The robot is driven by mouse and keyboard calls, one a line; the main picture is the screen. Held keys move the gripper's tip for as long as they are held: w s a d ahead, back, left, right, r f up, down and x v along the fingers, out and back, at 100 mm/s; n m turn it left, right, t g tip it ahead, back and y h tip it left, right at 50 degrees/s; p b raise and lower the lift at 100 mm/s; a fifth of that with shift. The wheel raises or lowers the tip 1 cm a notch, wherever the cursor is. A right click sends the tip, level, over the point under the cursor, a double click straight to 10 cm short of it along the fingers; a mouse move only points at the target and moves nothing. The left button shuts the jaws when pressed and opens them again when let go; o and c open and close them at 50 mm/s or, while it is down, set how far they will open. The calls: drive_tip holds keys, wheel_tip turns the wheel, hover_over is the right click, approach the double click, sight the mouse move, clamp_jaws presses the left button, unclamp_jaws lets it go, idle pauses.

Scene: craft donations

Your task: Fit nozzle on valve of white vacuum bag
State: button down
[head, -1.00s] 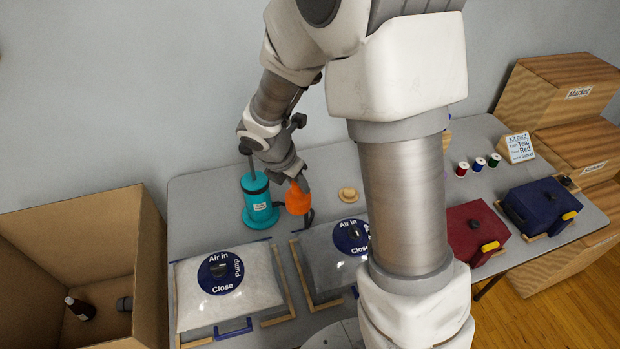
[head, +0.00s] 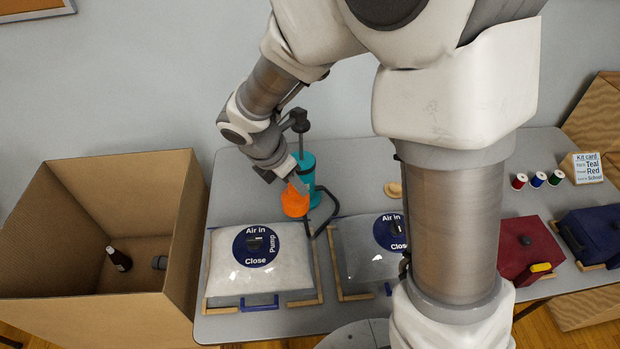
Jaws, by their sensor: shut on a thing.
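The white vacuum bag (head: 283,279) lies at the front left of the table, in a wooden frame. Its round dark blue valve plate (head: 239,258) reads Air in, Pump and Close around a black knob (head: 256,243). My gripper (head: 291,186) is shut on the orange nozzle (head: 295,203), behind and to the right of the valve and apart from it. A black hose (head: 331,205) runs from the nozzle area by the teal pump (head: 308,168), which stands partly hidden behind my gripper. A second, greyer bag (head: 360,265) with a similar valve lies to the right, partly behind my arm.
A large cardboard box (head: 75,310) stands left of the table with a dark bottle inside. A tan round piece (head: 393,189) lies behind the second bag. Red (head: 522,252) and navy (head: 597,228) pouches, thread spools and a kit card (head: 587,168) are at the right.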

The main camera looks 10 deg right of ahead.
drive_tip(key=s+a+b, duration=0.2)
drive_tip(key=s+a, duration=0.1)
drive_tip(key=a, duration=0.8)
drive_tip(key=shift+s+d+f+b, duration=0.15)
drive_tip(key=shift+f+b, duration=0.75)
drive_tip(key=shift+f, duration=0.5)
drive_tip(key=shift+w+d+f+b, duration=0.15)
drive_tip(key=shift+f+b, duration=0.75)
drive_tip(key=shift+f, duration=0.45)
drive_tip(key=shift+s+f+b, duration=0.1)
drive_tip(key=shift+f+b, duration=1.3)
drive_tip(key=shift+f, duration=0.7)
drive_tip(key=c, duration=0.5)
unclamp_jaws()
drive_tip(key=shift+r, duration=0.1)
